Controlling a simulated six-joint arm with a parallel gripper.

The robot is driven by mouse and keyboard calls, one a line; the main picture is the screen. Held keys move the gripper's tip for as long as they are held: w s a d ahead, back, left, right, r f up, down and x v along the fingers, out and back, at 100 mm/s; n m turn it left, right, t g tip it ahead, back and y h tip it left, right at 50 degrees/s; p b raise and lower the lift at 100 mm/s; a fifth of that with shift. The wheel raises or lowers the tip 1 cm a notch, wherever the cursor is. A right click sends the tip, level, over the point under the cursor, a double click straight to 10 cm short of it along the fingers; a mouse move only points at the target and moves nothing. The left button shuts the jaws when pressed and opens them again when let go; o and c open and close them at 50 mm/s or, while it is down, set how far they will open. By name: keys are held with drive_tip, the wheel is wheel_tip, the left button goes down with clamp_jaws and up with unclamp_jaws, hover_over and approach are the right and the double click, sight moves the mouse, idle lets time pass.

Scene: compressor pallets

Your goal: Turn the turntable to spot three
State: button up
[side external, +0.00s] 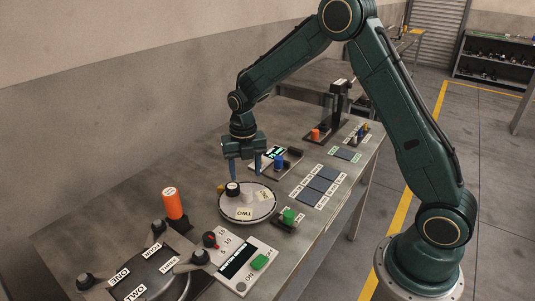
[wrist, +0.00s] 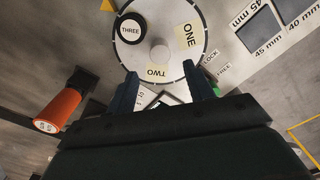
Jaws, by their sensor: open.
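The turntable (side external: 262,209) is a round pale disc on the bench, and it fills the top of the wrist view (wrist: 160,15). It carries labels ONE (wrist: 189,36), TWO (wrist: 157,72) and THREE (wrist: 131,30). THREE is on the white top of a black round knob (side external: 232,188) near the rim. A yellow pointer (side external: 221,188) sits just outside the rim near that knob; it also shows in the wrist view (wrist: 107,5). My gripper (side external: 245,178) points down above the turntable, open, with nothing between its fingers (wrist: 160,75).
A green knob (side external: 289,215) with LOCK and FREE labels stands right beside the turntable.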

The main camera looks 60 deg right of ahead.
sight(248, 191)
wheel_tip(248, 191, up, 6)
drive_tip(key=shift+f, duration=0.2)
idle(0.4)
drive_tip(key=s+a+r+m+t, duration=0.2)
drive_tip(key=s+r+m+t, duration=0.1)
drive_tip(key=s+r+m, duration=1.1)
drive_tip(key=s+a+m+t, duration=0.1)
drive_tip(key=s+m+t, duration=0.1)
drive_tip(key=s+m, duration=1.2)
drive_tip(key=shift+s+a+r+t, duration=0.2)
drive_tip(key=shift+s+r+t, duration=0.15)
drive_tip(key=shift+s, duration=0.2)
